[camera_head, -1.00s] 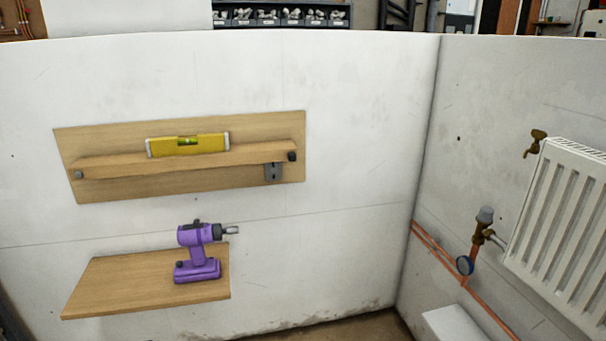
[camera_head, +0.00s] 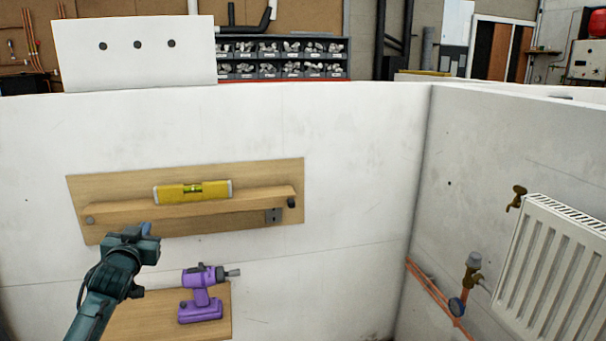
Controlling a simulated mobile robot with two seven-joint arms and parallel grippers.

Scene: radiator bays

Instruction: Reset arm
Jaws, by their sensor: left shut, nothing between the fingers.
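My left arm comes in from the lower left. Its dark teal gripper (camera_head: 149,229) is shut with nothing held, in front of the lower left part of the wooden wall board. My right gripper is not in view. A yellow spirit level (camera_head: 192,192) rests on the narrow wooden shelf (camera_head: 240,204) fixed to that board. A purple drill (camera_head: 202,294) stands on the lower wooden shelf (camera_head: 150,317), to the right of and below my left gripper. My arm hides part of the lower shelf.
White walls (camera_head: 350,150) meet in a corner right of centre. A white radiator (camera_head: 556,265) hangs on the right wall, with a brass valve (camera_head: 517,198) and copper pipes (camera_head: 436,290) beside it. Parts bins (camera_head: 280,58) stand beyond the wall. Open space lies before the middle wall.

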